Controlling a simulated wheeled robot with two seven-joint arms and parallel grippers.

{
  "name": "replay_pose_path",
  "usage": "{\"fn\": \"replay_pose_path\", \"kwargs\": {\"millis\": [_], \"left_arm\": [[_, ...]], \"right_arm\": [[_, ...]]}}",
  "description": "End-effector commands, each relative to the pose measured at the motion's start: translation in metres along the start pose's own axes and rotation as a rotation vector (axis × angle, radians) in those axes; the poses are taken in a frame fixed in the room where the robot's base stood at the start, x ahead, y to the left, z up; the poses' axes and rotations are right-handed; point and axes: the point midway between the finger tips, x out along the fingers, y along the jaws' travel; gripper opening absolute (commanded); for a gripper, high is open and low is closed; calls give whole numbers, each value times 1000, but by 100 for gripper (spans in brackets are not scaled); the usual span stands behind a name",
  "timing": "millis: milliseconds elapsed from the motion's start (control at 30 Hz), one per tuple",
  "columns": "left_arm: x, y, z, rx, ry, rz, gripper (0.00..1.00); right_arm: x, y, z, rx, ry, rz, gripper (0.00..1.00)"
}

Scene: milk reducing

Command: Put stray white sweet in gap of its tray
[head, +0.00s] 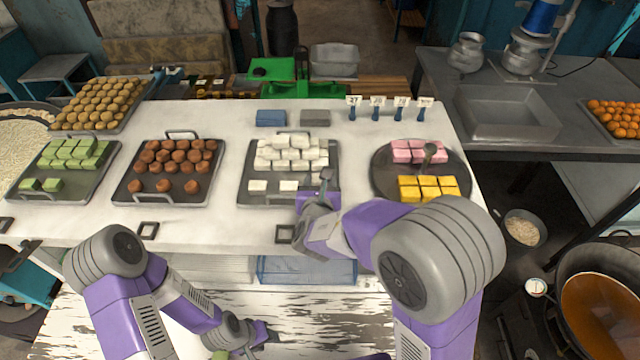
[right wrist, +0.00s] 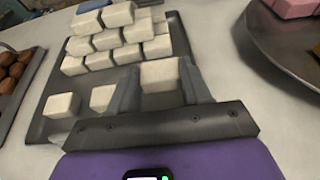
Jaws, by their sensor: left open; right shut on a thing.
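The white-sweet tray (head: 246,200) is a grey metal tray with a handle at its back edge. White sweets (head: 290,153) are stacked toward its back, and two (head: 258,185) sit apart in the front row. My right gripper (head: 322,186) is over the tray's front right part. In the right wrist view, its fingers (right wrist: 159,82) are shut on a white sweet (right wrist: 161,72), in line with the two front sweets (right wrist: 103,97). Whether its underside touches the tray is hidden. My left gripper (head: 266,335) is open, low in front of the table, away from the tray.
A tray of brown sweets (head: 120,190) is left of the white one, and a tray of green sweets (head: 20,190) is farther left. A round tray (head: 385,165) with pink and yellow sweets stands to the right. Blue and grey blocks (head: 271,118) lie behind.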

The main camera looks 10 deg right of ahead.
Motion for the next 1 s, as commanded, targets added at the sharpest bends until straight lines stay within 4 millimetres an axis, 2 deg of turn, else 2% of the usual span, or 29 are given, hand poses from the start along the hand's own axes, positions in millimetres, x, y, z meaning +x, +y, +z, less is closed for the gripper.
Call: {"fn": "replay_pose_path", "kwargs": {"millis": [233, 767, 800, 933, 1000], "left_arm": [[0, 0, 0, 0, 0, 0, 43], [13, -5, -1, 0, 0, 0, 43], [13, -5, -1, 0, 0, 0, 43], [13, -5, -1, 0, 0, 0, 43], [13, -5, -1, 0, 0, 0, 43]], "right_arm": [[0, 0, 0, 1, -1, 0, 8], [4, 0, -17, -10, 13, 0, 8], [4, 0, -17, -11, 13, 1, 51], [4, 1, -17, -12, 13, 3, 71], [4, 1, -16, -10, 12, 4, 73]]}}
